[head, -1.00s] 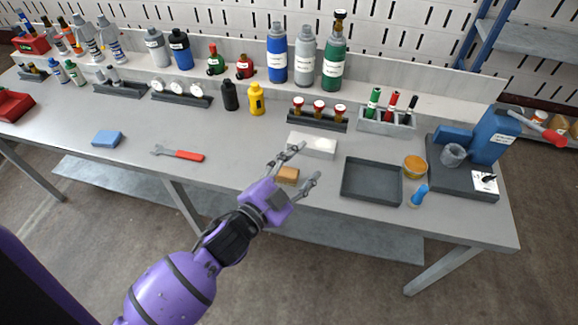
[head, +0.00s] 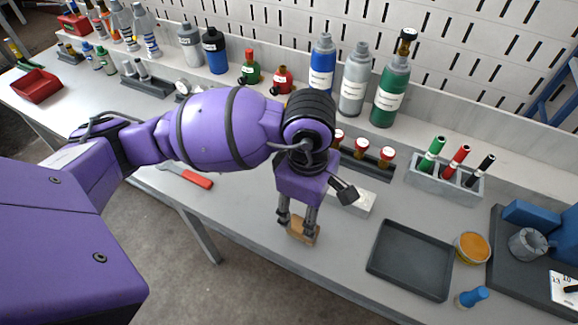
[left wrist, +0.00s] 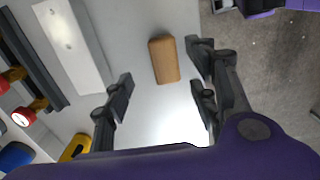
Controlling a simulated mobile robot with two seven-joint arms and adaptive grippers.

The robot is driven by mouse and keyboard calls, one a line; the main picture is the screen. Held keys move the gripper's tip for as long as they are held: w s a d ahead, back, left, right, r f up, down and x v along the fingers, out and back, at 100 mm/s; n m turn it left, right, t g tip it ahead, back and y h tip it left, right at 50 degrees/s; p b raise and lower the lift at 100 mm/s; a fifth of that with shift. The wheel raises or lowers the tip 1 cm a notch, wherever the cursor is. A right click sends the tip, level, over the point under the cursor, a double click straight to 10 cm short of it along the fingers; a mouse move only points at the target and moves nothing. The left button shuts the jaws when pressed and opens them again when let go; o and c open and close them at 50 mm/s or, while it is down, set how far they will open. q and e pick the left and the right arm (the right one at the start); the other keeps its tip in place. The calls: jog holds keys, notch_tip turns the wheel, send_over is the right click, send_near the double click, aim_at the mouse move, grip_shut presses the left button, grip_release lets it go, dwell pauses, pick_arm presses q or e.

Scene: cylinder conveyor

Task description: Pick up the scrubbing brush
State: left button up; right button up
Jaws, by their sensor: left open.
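The scrubbing brush (head: 303,232) shows as a small brown wooden block on the grey table near its front edge. My left gripper (head: 297,219) points down at it, and its upper part is partly behind the fingers in the head view. In the left wrist view the brush (left wrist: 164,60) lies on the bare tabletop between the open finger lines, a little ahead of the fingers (left wrist: 160,70). The fingers show no grip on it; I cannot tell how high they are above the table. My right gripper is not in view.
A white box (head: 350,199) lies just behind the gripper, with a rack of red-topped items (head: 362,158) beyond. A dark empty tray (head: 410,260) is to the right. A red-handled wrench (head: 190,178) lies left. The table's front edge is close to the brush.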

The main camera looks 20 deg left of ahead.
aim_at(301, 225)
pick_arm(q)
jog(key=shift+s+a+f, duration=0.2)
jog(key=shift+s+f, duration=0.05)
jog(key=shift+f, duration=0.25)
jog(key=shift+s+a+f, duration=0.15)
jog(key=shift+s+f, duration=0.05)
jog(key=shift+f, duration=0.25)
jog(key=f, duration=0.5)
jog(key=shift+w+f, duration=0.2)
jog(key=shift+f, duration=0.2)
jog(key=c, duration=1.3)
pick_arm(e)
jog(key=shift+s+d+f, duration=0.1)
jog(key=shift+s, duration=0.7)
pick_arm(q)
jog(key=shift+o, duration=0.2)
